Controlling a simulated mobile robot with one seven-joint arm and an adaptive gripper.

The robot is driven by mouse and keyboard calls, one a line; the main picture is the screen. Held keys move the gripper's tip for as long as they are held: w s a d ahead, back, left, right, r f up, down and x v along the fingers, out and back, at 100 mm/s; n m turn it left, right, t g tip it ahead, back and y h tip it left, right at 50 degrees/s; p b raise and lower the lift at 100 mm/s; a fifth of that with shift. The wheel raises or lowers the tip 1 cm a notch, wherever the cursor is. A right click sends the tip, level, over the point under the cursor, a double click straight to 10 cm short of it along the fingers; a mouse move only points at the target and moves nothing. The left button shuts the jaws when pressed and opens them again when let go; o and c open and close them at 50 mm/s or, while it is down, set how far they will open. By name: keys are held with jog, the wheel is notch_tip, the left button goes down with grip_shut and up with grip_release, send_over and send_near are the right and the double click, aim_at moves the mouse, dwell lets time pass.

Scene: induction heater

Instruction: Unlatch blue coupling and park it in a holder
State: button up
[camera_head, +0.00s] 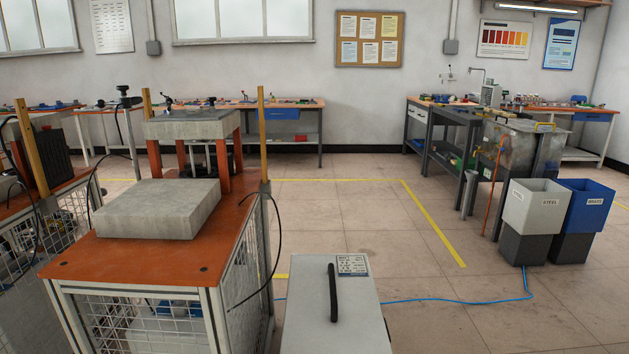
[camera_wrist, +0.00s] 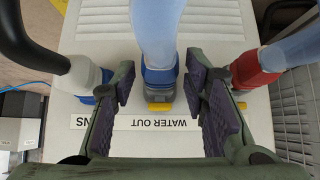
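In the wrist view, the blue coupling (camera_wrist: 160,76) sits on a pale panel, at the end of a thick translucent light-blue hose (camera_wrist: 155,30). A yellow tab (camera_wrist: 159,107) shows at its lower side, above a "WATER OUT" label that reads upside down. My gripper (camera_wrist: 160,86) is open, with one dark green, purple-padded finger on each side of the blue coupling. A gap shows between each pad and the coupling. I cannot tell how deep the fingers reach. My gripper does not show in the head view. I cannot make out a holder in either view.
In the wrist view, a red coupling (camera_wrist: 252,69) is close to the right finger and a white coupling (camera_wrist: 82,75) with a black hose is close to the left. In the head view, a pale cabinet (camera_head: 351,320) with a black handle stands beside an orange-topped bench (camera_head: 150,259).

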grip_shut()
dwell(0.4)
jog(key=o, duration=0.7)
grip_release()
notch_tip(320, 180, up, 10)
jog(key=shift+r, duration=0.1)
jog(key=shift+c, duration=0.3)
